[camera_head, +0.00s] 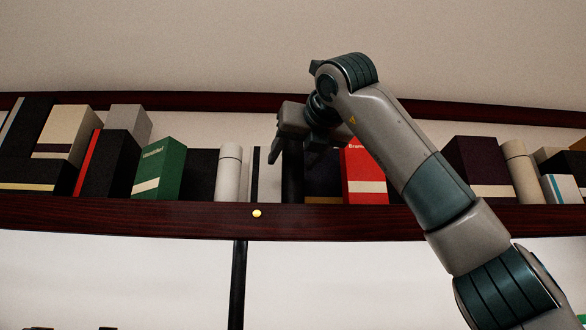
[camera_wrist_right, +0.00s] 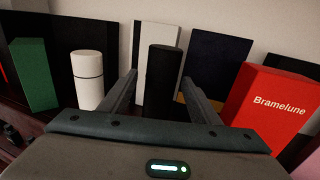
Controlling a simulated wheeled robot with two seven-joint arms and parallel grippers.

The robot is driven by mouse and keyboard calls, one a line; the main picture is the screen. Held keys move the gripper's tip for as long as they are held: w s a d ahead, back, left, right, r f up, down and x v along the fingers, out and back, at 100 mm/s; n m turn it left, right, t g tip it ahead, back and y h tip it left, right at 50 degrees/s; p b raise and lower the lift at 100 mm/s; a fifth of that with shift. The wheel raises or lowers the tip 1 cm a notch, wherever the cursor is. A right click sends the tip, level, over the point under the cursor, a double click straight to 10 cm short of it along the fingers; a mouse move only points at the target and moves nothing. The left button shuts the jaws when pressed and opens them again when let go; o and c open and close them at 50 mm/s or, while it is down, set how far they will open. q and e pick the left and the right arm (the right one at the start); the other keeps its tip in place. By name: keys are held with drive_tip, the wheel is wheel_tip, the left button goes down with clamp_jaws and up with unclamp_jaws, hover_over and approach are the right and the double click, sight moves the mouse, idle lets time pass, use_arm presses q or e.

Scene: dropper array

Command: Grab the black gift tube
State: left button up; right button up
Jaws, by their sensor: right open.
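The black gift tube (camera_head: 292,178) stands upright on the dark red shelf, below my right gripper (camera_head: 292,156) in the head view. In the right wrist view the black tube (camera_wrist_right: 163,75) shows between the two fingers of my right gripper (camera_wrist_right: 160,90). The fingers are open, one on each side of it, and a gap shows on both sides. The gripper body hides the tube's lower part in the wrist view. My left gripper is not in view.
A white tube (camera_wrist_right: 88,78) stands left of the fingers, with a green box (camera_head: 160,170) further left. A red box (camera_head: 363,175) is close on the right. A white and black box (camera_wrist_right: 150,45) stands behind the black tube. The shelf's front edge (camera_head: 150,215) runs below.

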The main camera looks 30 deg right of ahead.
sight(287, 168)
drive_tip(key=shift+p+x, duration=1.2)
drive_tip(key=shift+p, duration=0.05)
drive_tip(key=shift+p+x, duration=0.65)
drive_tip(key=shift+x, duration=0.25)
drive_tip(key=shift+w+d+f, duration=0.1)
drive_tip(key=shift+w+d, duration=0.1)
drive_tip(key=shift+w, duration=0.35)
drive_tip(key=shift+s, duration=0.1)
drive_tip(key=shift+c, duration=0.4)
drive_tip(key=c, duration=1.1)
